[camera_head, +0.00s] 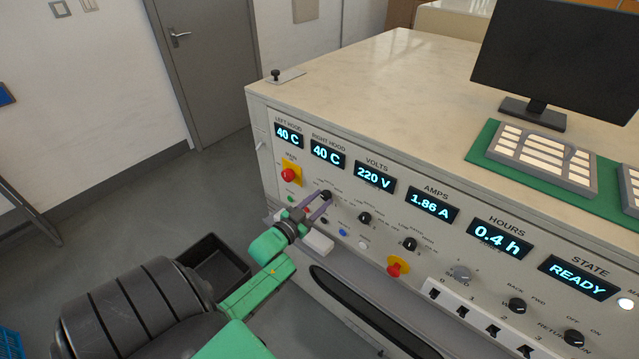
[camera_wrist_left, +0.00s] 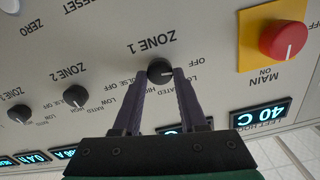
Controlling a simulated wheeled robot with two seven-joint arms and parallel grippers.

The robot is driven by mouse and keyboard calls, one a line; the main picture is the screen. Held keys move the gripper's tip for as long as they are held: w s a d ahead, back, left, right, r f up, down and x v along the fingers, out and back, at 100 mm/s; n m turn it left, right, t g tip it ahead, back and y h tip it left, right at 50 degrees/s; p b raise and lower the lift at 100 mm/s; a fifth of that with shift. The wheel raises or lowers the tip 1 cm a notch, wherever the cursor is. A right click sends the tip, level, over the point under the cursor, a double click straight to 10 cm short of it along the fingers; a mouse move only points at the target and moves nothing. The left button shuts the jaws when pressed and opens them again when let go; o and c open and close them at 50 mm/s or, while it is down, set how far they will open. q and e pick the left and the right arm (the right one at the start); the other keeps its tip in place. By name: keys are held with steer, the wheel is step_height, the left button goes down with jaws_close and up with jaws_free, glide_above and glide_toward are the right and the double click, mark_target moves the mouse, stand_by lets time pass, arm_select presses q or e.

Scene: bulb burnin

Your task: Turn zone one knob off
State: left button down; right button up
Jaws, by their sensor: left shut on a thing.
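The zone one knob (camera_wrist_left: 160,70) is a black round knob with a white pointer line, on the grey panel under the label "ZONE 1" in the left wrist view. It also shows in the head view (camera_head: 326,195), partly hidden by the gripper. My left gripper (camera_wrist_left: 161,74) has its two purple fingers on either side of the knob and is shut on it. In the head view the left gripper (camera_head: 318,203) reaches the panel from the lower left. I cannot tell exactly which mark the pointer meets. My right gripper is not in view.
The zone two knob (camera_head: 365,218) and another knob (camera_head: 410,244) are to the right. Lit displays (camera_head: 374,177) run above. A dark bin (camera_head: 213,262) stands on the floor.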

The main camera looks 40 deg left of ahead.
arm_select(q)
steer(key=shift+f, duration=0.1)
steer(key=shift+c, duration=2.3)
jaws_free()
steer(key=s+b, duration=0.1)
steer(key=s, duration=1.3)
steer(key=shift+s+d+b, duration=0.15)
steer(key=shift+s+b, duration=0.15)
steer(key=shift+b, duration=0.05)
